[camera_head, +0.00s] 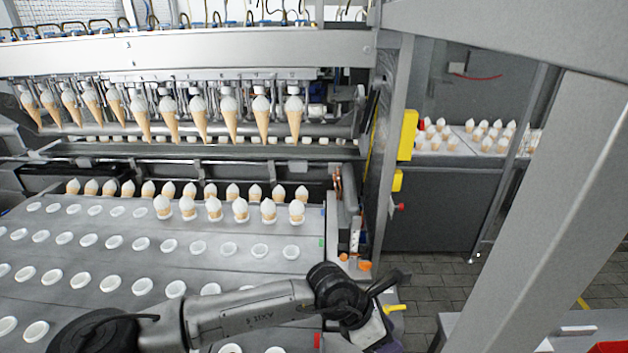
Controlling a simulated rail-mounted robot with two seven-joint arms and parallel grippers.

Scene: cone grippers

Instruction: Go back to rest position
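One arm of mine comes in from the lower left and reaches right across the front of the conveyor plate (150,262). Its black wrist is near the plate's right front corner. My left gripper (388,305) is at that arm's end, beyond the plate's right edge, over dark and grey parts near the floor. Its fingers are too unclear to tell whether they are open or shut, and I see no cone in it. My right gripper is not in view.
A row of cones (231,117) hangs from the machine's bar. More cones (240,209) stand in the plate's back holes; the front holes (142,286) are empty. A grey post (565,215) slants at the right. Further cones (490,137) stand on a back table. Tiled floor (425,270) is clear.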

